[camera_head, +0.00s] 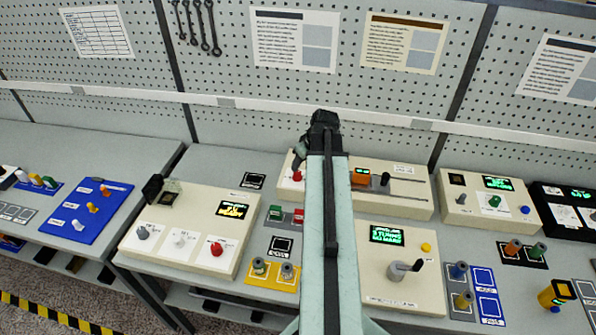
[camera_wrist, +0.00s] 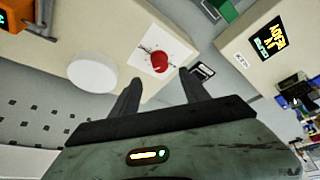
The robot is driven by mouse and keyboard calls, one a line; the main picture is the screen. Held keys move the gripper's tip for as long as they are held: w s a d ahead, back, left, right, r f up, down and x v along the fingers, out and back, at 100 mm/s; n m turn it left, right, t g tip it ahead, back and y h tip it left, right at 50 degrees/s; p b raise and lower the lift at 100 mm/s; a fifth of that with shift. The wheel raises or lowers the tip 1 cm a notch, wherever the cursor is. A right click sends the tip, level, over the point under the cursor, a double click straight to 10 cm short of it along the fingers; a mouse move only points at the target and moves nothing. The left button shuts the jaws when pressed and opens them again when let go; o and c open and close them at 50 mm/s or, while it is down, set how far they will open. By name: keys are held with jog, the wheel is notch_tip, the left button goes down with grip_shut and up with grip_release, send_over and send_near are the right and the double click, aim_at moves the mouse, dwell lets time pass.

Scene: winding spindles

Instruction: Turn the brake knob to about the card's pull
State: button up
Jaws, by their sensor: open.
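A red knob (camera_head: 297,176), which looks like the brake knob, is at the left end of the long cream unit (camera_head: 408,204) behind my arm. In the wrist view the red knob (camera_wrist: 160,62) sits on a white square plate (camera_wrist: 150,44) with dark marks around it. My gripper (camera_wrist: 159,88) is open and empty. Its two dark fingers point toward the knob, one on each side in the picture, with no visible contact. In the head view my gripper (camera_head: 300,157) hangs close above the knob. I cannot tell which card gives the pull; its writing is too small.
A white disc (camera_wrist: 92,72) stands beside the knob. An orange block (camera_head: 360,176) and a black knob (camera_head: 385,179) are farther right on the unit. Cream boxes with displays stand left (camera_head: 232,210) and front right (camera_head: 388,236). Printed sheets (camera_head: 295,38) hang on the pegboard.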

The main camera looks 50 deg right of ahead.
aim_at(297, 173)
jog(key=b+x, duration=0.6)
jog(key=x, duration=0.1)
jog(key=shift+s+f, duration=0.1)
jog(key=shift+f, duration=0.05)
jog(key=shift+w+f+b, duration=0.25)
jog(key=shift+f+b, duration=0.05)
jog(key=shift+b, duration=0.15)
jog(key=shift+r, duration=0.1)
grip_shut()
jog(key=shift+a+m+g+h, duration=0.15)
jog(key=shift+m+g+h, duration=0.25)
jog(key=shift+m, duration=1.2)
